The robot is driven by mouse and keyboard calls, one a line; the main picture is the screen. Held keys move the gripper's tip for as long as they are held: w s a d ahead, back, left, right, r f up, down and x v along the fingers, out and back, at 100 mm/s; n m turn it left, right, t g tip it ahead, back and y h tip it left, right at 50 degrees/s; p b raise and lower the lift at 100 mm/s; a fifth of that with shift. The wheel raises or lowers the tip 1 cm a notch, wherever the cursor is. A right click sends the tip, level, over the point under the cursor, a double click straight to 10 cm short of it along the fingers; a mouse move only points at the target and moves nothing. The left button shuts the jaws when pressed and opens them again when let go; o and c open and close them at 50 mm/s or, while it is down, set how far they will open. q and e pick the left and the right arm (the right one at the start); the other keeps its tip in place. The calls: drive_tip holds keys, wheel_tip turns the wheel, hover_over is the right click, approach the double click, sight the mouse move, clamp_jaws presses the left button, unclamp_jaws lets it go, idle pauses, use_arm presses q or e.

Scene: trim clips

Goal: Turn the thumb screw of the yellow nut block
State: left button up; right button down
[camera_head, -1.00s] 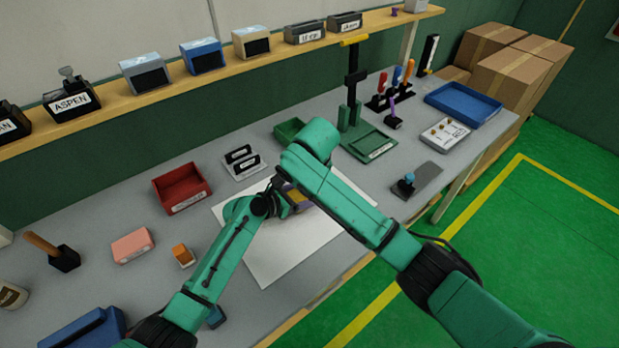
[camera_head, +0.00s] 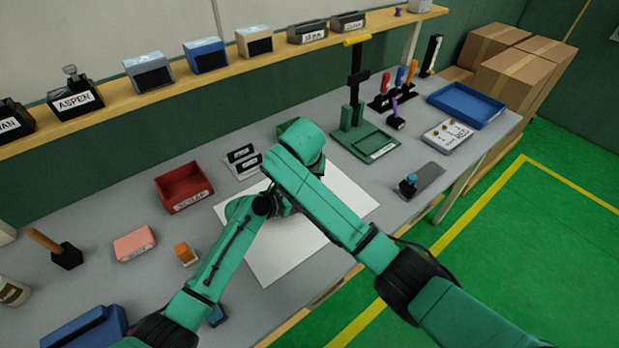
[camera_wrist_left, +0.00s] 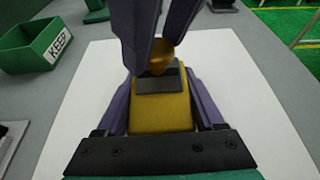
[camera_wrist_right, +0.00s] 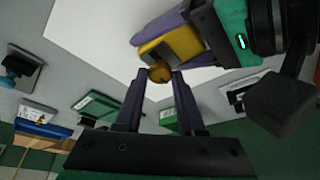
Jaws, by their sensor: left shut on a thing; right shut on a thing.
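The yellow nut block (camera_wrist_left: 160,108) is between the purple fingers of my left gripper (camera_wrist_left: 163,125), which is shut on it above the white mat (camera_wrist_left: 85,130). The block also shows in the right wrist view (camera_wrist_right: 180,45). Its brass thumb screw (camera_wrist_left: 160,55) sticks out from the end with a dark grey plate. My right gripper (camera_wrist_right: 157,80) is shut on the thumb screw, with a fingertip on either side of the round head (camera_wrist_right: 159,72). In the head view my arms hide the block and both fingertips.
A red scrap bin (camera_head: 185,187) and a pink block (camera_head: 134,244) stand left of the mat. A green keep bin (camera_wrist_left: 30,45) is behind it. A green stand (camera_head: 366,140) and a grey plate with a blue knob (camera_head: 424,181) are to the right.

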drive_tip(key=c, duration=0.5)
unclamp_jaws()
drive_tip(key=v, duration=0.7)
drive_tip(key=shift+r, duration=0.25)
drive_tip(key=shift+s, duration=0.15)
use_arm(q)
drive_tip(key=o, duration=1.6)
